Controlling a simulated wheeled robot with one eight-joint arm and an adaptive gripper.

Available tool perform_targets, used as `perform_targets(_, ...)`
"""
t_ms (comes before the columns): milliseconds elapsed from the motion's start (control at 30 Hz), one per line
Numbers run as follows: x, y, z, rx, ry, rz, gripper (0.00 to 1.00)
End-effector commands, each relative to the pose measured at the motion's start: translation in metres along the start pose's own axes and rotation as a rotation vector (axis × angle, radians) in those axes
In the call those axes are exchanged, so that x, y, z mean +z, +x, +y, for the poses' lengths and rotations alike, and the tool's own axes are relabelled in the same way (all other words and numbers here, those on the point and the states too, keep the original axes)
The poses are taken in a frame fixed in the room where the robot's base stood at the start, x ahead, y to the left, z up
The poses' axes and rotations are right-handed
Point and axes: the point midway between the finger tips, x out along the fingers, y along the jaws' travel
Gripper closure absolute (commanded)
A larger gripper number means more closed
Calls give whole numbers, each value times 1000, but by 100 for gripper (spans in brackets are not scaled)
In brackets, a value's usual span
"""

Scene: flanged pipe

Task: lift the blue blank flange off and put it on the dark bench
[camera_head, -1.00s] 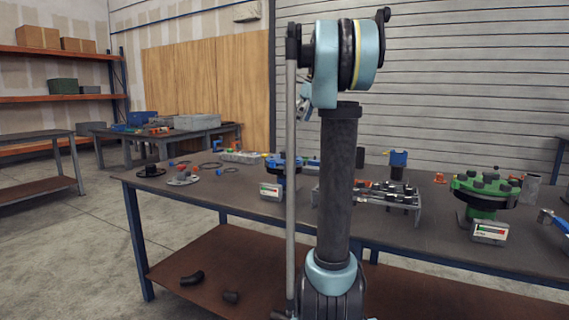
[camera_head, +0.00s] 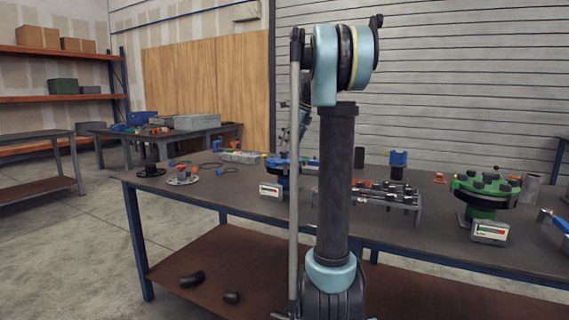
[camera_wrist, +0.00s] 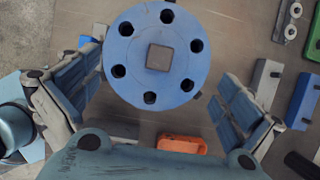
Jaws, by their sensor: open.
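The blue blank flange (camera_wrist: 126,75) is a round disc with a ring of bolt holes and a square grey stub in its middle. It fills the top centre of the wrist view. In the head view the blue flange (camera_head: 274,162) sits on a stand on the dark-topped bench (camera_head: 240,207), partly hidden by my arm. My gripper (camera_wrist: 155,66) is open, with one finger on each side of the flange. The fingers look apart from its rim; I cannot tell their height against it. My gripper is mostly hidden behind my arm in the head view.
A green flange assembly (camera_head: 484,190) stands on the right of the bench. A rack with dark bolts (camera_head: 400,193) is nearer the middle. An orange part (camera_wrist: 181,145) lies below the flange in the wrist view. Small fittings lie at the bench's left end, with bare bench in front.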

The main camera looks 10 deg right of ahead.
Motion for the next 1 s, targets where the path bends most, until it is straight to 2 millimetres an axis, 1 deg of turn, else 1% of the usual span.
perform_targets(167,1,9,0,0,-1,0,0)
perform_targets(500,4,51,2,-1,-1,0,0)
perform_targets(633,4,57,2,-1,0,0,0)
perform_targets(833,4,57,2,-1,0,0,0)
perform_targets(867,4,57,2,-1,0,0,5)
perform_targets(900,4,57,2,-1,0,0,14)
perform_targets(967,4,57,2,-1,0,0,27)
perform_targets(1000,4,57,2,0,0,0,36)
